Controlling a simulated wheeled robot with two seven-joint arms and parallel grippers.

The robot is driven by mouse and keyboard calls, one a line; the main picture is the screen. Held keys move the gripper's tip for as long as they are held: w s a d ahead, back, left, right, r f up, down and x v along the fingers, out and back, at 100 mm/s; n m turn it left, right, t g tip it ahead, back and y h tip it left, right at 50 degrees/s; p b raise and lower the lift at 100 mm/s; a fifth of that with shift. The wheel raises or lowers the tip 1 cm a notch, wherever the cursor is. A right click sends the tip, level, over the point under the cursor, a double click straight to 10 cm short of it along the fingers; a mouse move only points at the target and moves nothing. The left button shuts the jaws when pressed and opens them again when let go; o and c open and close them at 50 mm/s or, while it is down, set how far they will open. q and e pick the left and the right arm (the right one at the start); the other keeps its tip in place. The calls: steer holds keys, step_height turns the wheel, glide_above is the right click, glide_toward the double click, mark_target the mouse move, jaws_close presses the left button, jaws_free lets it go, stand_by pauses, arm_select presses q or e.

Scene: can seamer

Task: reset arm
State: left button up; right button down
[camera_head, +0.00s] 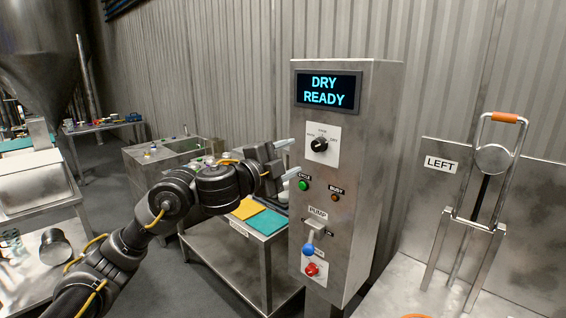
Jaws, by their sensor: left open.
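My left arm comes in from the lower left. Its gripper (289,159) is open and empty, with its fingers pointing right toward the control cabinet (360,150). The fingertips are close to the cabinet's left edge, near the green cycle button (303,185); I cannot tell whether they touch it. The cabinet's screen (327,90) reads "DRY READY". Below it are a black rotary knob (319,145), a busy lamp (334,197), a pump lever with a blue ball (308,250) and a red knob (312,269). My right gripper is not in view.
A steel table (235,262) with a yellow cloth (246,208) and a teal cloth (267,222) stands behind my left arm. A lever frame with an orange handle (505,117) stands at the right beside a "LEFT" sign (440,164). A metal cup (54,246) lies on the left bench.

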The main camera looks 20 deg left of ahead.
arm_select(q)
steer(key=shift+v, duration=1.05)
